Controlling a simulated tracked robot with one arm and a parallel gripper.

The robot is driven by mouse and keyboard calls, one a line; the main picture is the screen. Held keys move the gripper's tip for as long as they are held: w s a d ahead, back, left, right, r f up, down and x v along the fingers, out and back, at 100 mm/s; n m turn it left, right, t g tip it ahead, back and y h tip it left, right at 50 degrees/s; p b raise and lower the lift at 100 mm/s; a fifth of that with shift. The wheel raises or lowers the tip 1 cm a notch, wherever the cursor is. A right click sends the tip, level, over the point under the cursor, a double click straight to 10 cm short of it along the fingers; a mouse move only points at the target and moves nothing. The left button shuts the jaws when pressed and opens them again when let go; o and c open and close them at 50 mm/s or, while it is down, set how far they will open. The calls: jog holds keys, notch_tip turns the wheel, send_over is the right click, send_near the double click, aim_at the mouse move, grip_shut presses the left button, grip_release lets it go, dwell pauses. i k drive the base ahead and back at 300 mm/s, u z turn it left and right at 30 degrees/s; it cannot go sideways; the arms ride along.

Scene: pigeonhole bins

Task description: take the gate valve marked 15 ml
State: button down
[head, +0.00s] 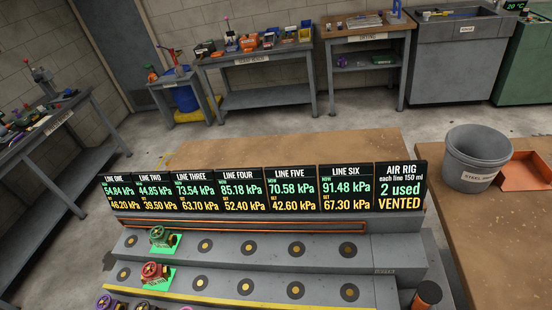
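A valve with a green handwheel (158,236) sits on a green patch on the upper step of the grey stepped rack (330,247). A valve with a red handwheel (154,271) sits on a green patch on the step below. Several more valves, among them one with a purple handwheel (105,302), are cut off at the bottom edge. No 15 ml marking is readable on any valve, so I cannot tell which one bears it. My gripper is not in view.
Dark displays (240,190) above the rack show line pressures; the air rig panel (399,187) reads "2 used, VENTED". A grey bucket (477,160) and orange tray (523,171) are at right. Dark round spots (250,246) on the steps are empty. Workbenches (265,95) line the back.

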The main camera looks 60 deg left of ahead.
aim_at(157, 275)
jog(key=z, duration=0.05)
jog(key=k, duration=0.5)
jog(key=u, duration=2.25)
jog(key=k, duration=0.75)
jog(key=z, duration=0.2)
jog(key=i, duration=0.5)
